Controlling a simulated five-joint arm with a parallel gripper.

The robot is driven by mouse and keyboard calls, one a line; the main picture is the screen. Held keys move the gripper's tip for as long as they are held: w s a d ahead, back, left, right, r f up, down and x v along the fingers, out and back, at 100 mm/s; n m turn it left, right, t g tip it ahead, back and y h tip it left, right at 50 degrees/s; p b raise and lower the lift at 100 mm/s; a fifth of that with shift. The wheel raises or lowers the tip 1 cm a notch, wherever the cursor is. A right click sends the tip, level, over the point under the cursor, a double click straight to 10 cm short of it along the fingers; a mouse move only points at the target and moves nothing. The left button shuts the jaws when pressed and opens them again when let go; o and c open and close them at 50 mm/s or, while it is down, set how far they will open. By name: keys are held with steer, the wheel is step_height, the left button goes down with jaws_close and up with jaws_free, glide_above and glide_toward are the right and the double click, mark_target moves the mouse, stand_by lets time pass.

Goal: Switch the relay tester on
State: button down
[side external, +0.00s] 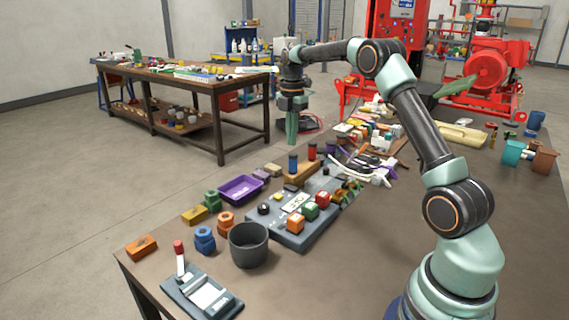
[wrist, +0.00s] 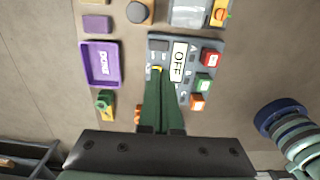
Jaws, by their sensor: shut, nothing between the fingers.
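A grey box with a display (wrist: 178,62) reading OFF, which looks like the relay tester (side external: 287,236), sits on the table. My gripper (side external: 292,143) is shut and empty, pointing down, well above the table in the side view. In the wrist view my gripper (wrist: 160,78) overlaps the box's lower left and hides part of it.
A purple tray (side external: 241,187) lies left of the box. A device with a red-tipped lever (side external: 179,248) is at the front edge. Tools and cables clutter the far side.

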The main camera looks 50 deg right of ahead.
mark_target(294, 188)
steer(key=shift+s, duration=0.1)
steer(key=shift+s+d, duration=0.1)
steer(key=shift+s, duration=0.4)
steer(key=shift+f, duration=0.1)
step_height(294, 188, down, 14)
stand_by(0.4)
steer(key=shift+s+f, duration=0.1)
steer(key=shift+f, duration=0.15)
stand_by(0.4)
